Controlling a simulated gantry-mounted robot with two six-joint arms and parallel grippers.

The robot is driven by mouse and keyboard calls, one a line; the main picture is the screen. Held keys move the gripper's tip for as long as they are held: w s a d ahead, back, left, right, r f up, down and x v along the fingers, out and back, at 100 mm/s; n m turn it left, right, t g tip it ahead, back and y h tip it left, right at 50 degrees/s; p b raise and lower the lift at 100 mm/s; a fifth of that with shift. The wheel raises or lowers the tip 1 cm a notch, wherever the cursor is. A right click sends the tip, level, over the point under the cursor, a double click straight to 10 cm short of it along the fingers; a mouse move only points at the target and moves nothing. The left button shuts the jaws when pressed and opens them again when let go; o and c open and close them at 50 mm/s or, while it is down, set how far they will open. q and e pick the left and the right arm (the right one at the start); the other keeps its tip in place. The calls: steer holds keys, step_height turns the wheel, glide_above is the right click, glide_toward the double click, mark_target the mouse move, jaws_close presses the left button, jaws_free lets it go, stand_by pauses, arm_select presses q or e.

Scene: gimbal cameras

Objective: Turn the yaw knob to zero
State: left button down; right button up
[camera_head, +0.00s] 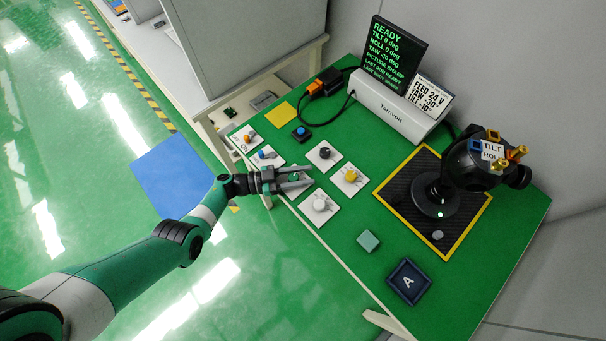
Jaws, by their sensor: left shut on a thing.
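My left gripper (298,179) reaches in from the left over the green table, its two fingers on either side of a green knob (294,177) and shut on it. The fingers partly hide this knob and its plate. Around it are a black knob (324,153), a yellow knob (351,176) and a white knob (320,204), each on a white plate. I cannot read which one is marked yaw. The screen (396,55) reads READY, tilt 0 deg, roll 0 deg and a negative yaw that looks like -20 deg. My right gripper is not in view.
The gimbal camera (487,163) stands on a yellow-edged black mat (455,227) at the right. A white Tarnvolt box (394,112) with a card (432,97) stands behind. Orange and blue switches (265,154) are at the left. A teal block (368,240) and dark tile (409,282) lie in front.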

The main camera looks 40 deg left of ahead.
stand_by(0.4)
arm_select(q)
steer(key=shift+c, duration=2.2)
jaws_free()
steer(key=p+v, duration=0.1)
steer(key=v, duration=1)
steer(key=shift+s+a, duration=0.2)
